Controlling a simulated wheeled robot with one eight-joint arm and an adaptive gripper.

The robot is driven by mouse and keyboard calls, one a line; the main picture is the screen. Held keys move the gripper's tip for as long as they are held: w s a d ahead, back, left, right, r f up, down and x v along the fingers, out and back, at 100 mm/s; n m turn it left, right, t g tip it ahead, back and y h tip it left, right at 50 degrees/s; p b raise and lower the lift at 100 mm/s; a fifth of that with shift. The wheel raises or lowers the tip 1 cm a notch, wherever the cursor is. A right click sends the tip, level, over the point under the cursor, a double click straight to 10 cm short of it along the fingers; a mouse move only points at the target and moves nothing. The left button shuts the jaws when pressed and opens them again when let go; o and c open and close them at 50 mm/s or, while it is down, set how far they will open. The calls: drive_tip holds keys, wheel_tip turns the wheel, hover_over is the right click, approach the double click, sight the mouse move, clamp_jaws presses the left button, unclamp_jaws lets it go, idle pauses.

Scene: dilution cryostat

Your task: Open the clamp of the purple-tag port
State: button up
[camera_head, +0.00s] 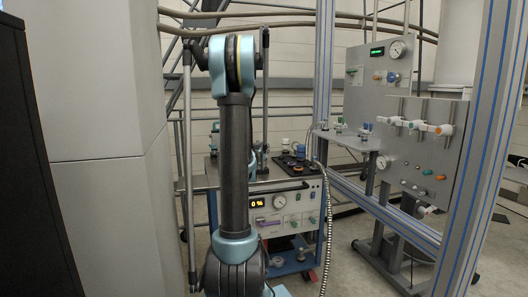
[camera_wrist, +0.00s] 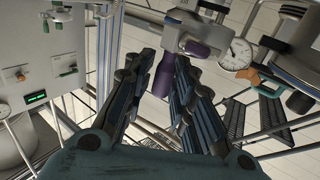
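In the wrist view, a grey metal clamp (camera_wrist: 186,32) at the top centre has a purple handle (camera_wrist: 164,72) hanging from it and a second purple part (camera_wrist: 198,48) beside it. My gripper (camera_wrist: 165,62) is open, with its two dark jointed fingers pointing up towards the clamp. The purple handle appears between the fingertips; whether they touch it I cannot tell. The clamp looks closed around its fitting, but its far side is hidden. In the head view my arm hides the gripper, and I cannot make out the clamp.
A dial gauge (camera_wrist: 237,55) and an orange-handled fitting (camera_wrist: 256,80) sit right of the clamp. In the head view, a wheeled cart (camera_head: 290,232) with a lit display stands behind my arm. Valve panels (camera_head: 418,150) and a metal frame post (camera_head: 480,150) stand right; a large pale cabinet (camera_head: 95,150) stands left.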

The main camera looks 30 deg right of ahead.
drive_tip(key=v, duration=1.1)
drive_tip(key=shift+s+a, duration=0.25)
drive_tip(key=shift+a, duration=0.05)
